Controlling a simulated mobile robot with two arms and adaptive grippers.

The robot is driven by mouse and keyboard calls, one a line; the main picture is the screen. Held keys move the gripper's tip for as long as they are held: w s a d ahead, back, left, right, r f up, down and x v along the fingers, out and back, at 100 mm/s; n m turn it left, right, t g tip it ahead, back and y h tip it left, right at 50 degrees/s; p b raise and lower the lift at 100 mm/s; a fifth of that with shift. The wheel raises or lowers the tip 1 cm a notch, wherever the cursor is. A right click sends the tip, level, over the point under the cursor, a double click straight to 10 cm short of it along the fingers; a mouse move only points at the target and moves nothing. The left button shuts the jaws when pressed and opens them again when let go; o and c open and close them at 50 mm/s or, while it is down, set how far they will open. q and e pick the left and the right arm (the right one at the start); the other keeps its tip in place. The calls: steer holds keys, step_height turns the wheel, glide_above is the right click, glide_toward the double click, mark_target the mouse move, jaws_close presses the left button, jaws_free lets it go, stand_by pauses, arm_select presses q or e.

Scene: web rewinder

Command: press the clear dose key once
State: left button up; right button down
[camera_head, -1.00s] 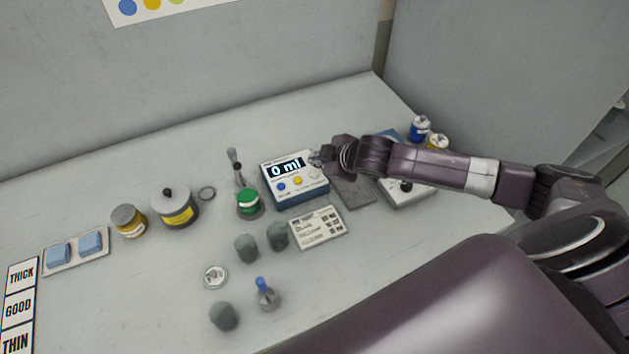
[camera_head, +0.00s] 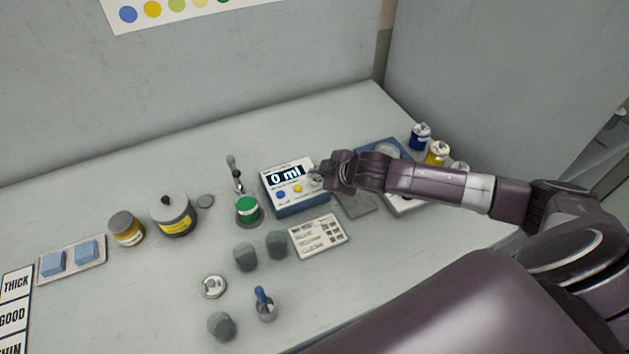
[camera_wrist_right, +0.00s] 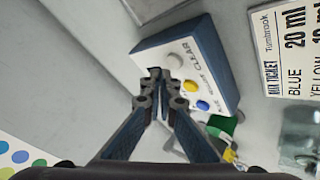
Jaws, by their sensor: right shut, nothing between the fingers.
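The dosing unit (camera_head: 309,204) is a white and blue box. Its display (camera_head: 286,176) reads "0 ml". A blue key (camera_head: 281,195) and a yellow key (camera_head: 297,188) show on its top. In the right wrist view the pale grey clear key (camera_wrist_right: 175,60) sits beside the word CLEAR, in line with the yellow key (camera_wrist_right: 190,86) and blue key (camera_wrist_right: 203,106). My right gripper (camera_wrist_right: 157,76) is shut and empty, its tips close to the clear key; I cannot tell whether they touch. In the head view it is at the box's right side (camera_head: 319,178). My left gripper is not in view.
A mix ticket card (camera_head: 319,235) lies in front of the unit. A green-capped container (camera_head: 247,209) stands just left of it. Grey cups (camera_head: 277,244), jars (camera_head: 173,214) and a blue-topped bottle (camera_head: 264,303) stand around.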

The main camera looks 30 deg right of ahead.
mark_target(316, 183)
stand_by(0.7)
steer(key=shift+f, duration=0.4)
steer(key=shift+f, duration=0.45)
stand_by(0.6)
steer(key=shift+r, duration=0.1)
steer(key=shift+r+p, duration=0.75)
steer(key=shift+p, duration=0.2)
step_height(316, 183, up, 5)
steer(key=p, duration=0.5)
